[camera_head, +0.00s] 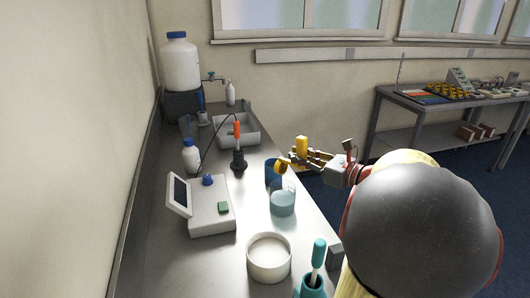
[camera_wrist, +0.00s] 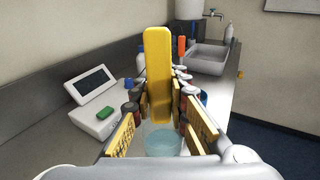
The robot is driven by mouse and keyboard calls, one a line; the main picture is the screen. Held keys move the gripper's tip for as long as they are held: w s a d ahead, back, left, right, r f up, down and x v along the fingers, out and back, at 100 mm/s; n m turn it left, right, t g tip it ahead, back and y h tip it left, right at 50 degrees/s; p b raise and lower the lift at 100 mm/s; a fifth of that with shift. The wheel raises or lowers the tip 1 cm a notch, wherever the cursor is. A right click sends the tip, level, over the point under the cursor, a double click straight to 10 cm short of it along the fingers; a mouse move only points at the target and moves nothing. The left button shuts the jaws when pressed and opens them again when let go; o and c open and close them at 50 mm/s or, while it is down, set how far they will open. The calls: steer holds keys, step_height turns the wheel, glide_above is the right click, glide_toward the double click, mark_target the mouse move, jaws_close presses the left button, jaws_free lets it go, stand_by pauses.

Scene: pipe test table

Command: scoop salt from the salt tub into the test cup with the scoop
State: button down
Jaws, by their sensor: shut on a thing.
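My gripper (camera_head: 304,160) is shut on the yellow scoop (camera_head: 301,146) and holds it above the bench's right edge. In the wrist view, the scoop's yellow handle (camera_wrist: 158,75) stands upright between the fingers (camera_wrist: 163,105). The scoop's rounded yellow end points left in the head view; whether salt is in it I cannot tell. A clear cup with pale blue liquid (camera_head: 283,204), seemingly the test cup, stands on the bench below and nearer the head camera; it also shows below the fingers in the wrist view (camera_wrist: 163,143). The white salt tub (camera_head: 268,262) stands nearer, with pale contents.
A blue cup (camera_head: 271,172) stands just behind the clear cup, close to the gripper. A meter (camera_head: 210,212) and an orange-topped probe in a dark stand (camera_head: 238,150) are left. A teal holder with a teal-handled tool (camera_head: 313,284) is at the front. A grey sink (camera_head: 237,131) lies behind.

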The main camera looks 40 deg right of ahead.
mark_target(279, 160)
steer(key=shift+w+r+p, duration=0.3)
steer(key=shift+p, duration=0.8)
steer(key=w+g+p, duration=0.1)
steer(key=p, duration=0.2)
steer(key=shift+r+g+p, duration=0.15)
steer(key=shift+g+p, duration=0.15)
steer(key=shift+p, duration=0.1)
steer(key=w+g+p, duration=0.1)
steer(key=p, duration=0.4)
steer(key=w+g+p, duration=0.2)
steer(key=p, duration=0.4)
steer(key=shift+r, duration=0.2)
steer(key=w+g+p, duration=0.2)
steer(key=g+p, duration=0.1)
steer(key=p, duration=0.8)
steer(key=shift+w+a+r, duration=0.1)
steer(key=shift+w, duration=0.05)
steer(key=shift+w+g+p, duration=0.2)
steer(key=shift+g+p, duration=0.1)
steer(key=shift+p, duration=0.5)
steer(key=shift+f, duration=0.25)
steer(key=shift+p, duration=0.3)
